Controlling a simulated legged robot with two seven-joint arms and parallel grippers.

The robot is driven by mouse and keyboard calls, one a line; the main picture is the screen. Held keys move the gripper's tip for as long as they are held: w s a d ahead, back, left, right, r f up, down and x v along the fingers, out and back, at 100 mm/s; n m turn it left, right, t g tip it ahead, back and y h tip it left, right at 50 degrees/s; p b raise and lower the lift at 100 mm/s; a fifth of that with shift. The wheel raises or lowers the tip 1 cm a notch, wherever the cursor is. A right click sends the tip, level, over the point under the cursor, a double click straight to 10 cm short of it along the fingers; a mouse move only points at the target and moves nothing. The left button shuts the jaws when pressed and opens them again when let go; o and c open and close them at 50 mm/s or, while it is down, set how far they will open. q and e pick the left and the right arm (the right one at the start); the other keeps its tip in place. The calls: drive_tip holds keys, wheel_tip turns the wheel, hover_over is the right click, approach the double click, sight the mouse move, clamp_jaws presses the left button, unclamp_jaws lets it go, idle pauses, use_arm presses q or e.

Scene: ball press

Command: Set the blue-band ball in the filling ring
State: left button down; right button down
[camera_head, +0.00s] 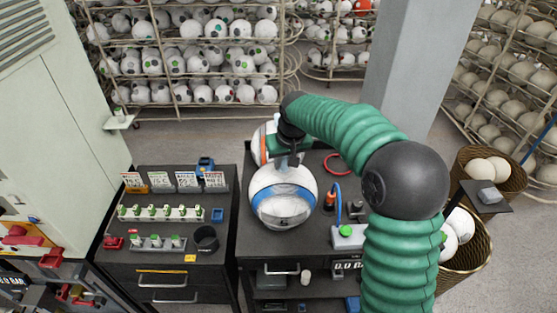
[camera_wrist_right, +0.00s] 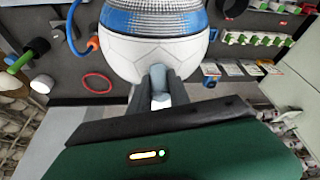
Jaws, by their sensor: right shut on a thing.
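The blue-band ball (camera_head: 284,207), white with a blue band and a grey patterned lower part, is over the middle dark bench. My right gripper (camera_head: 288,160) reaches it from above and behind. In the right wrist view, the gripper's fingers (camera_wrist_right: 160,90) are closed at the ball's white panelled side (camera_wrist_right: 130,52). I cannot tell whether the ball touches the bench; its underside is hidden. No ring shows beneath it. A thin red ring (camera_head: 338,163) lies behind it to the right, and a black ring (camera_head: 205,239) is on the left bench. My left gripper is not in view.
An orange-banded ball (camera_head: 262,140) is partly hidden behind my gripper. An orange-and-black nozzle (camera_head: 330,200) with a blue hose and a green-button box (camera_head: 347,236) stand right of the ball. Wicker baskets (camera_head: 470,250) stand farther right.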

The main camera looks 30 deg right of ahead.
drive_tip(key=shift+w+a+p, duration=0.15)
drive_tip(key=shift+w+p, duration=0.15)
drive_tip(key=shift+w, duration=0.75)
drive_tip(key=shift+w+f, duration=0.1)
drive_tip(key=shift+f, duration=0.15)
drive_tip(key=shift+d+f+p, duration=0.15)
drive_tip(key=shift+f+p, duration=0.3)
drive_tip(key=shift+f, duration=0.2)
drive_tip(key=shift+d+f+p, duration=0.15)
drive_tip(key=shift+f+p, duration=0.3)
drive_tip(key=shift+f, duration=0.15)
drive_tip(key=shift+d+f, duration=0.15)
drive_tip(key=shift+f, duration=0.25)
drive_tip(key=shift+a+f, duration=0.1)
drive_tip(key=shift+a, duration=0.1)
drive_tip(key=c, duration=1.2)
unclamp_jaws()
drive_tip(key=shift+a, duration=0.2)
drive_tip(key=shift+c, duration=0.2)
